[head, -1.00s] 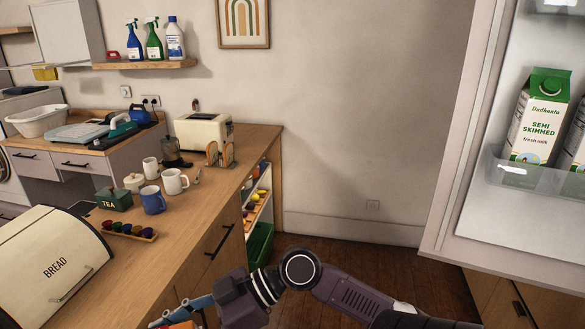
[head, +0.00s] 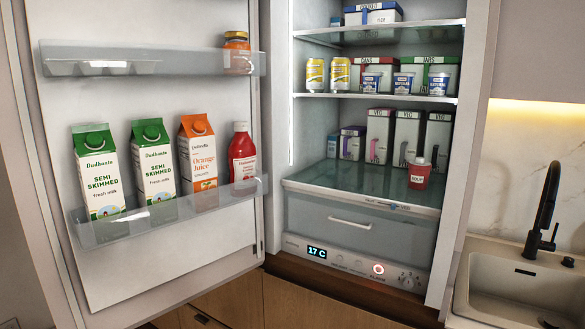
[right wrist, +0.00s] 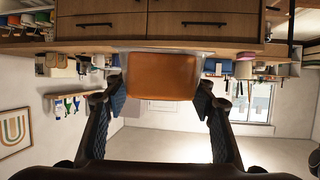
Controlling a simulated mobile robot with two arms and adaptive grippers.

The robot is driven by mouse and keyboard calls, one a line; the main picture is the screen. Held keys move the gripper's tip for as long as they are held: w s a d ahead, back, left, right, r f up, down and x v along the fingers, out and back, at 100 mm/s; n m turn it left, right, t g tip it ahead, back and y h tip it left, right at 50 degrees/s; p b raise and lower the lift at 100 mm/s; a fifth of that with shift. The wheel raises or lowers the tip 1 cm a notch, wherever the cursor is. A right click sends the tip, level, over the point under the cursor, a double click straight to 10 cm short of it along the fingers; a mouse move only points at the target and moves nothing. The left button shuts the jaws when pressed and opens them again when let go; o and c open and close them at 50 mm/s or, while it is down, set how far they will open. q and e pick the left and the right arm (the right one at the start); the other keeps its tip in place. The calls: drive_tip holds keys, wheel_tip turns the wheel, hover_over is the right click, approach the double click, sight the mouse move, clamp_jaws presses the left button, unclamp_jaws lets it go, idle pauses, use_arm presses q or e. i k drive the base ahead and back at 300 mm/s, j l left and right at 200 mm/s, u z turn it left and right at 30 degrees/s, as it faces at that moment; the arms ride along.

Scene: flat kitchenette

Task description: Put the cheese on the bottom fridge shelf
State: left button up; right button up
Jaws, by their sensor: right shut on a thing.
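The fridge stands open in the head view. Its bottom shelf (head: 335,180) is a glass plate above a clear drawer. The left front of the shelf is bare. In the right wrist view my right gripper (right wrist: 162,92) is shut on an orange block, the cheese (right wrist: 163,77), with one finger on each side. The head view shows neither gripper nor the cheese.
The open fridge door (head: 150,115) fills the left, with milk cartons, orange juice and a ketchup bottle in its lower rack (head: 165,213). A higher fridge shelf (head: 420,97) holds cans and small tubs. A sink (head: 520,290) with a black tap (head: 543,215) is at the right.

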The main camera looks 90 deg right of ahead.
sight(375, 181)
drive_tip(key=k+z, duration=0.1)
drive_tip(key=z, duration=0.7)
drive_tip(key=k+z, duration=0.15)
drive_tip(key=z, duration=0.65)
drive_tip(key=k+l, duration=0.05)
drive_tip(key=l, duration=0.05)
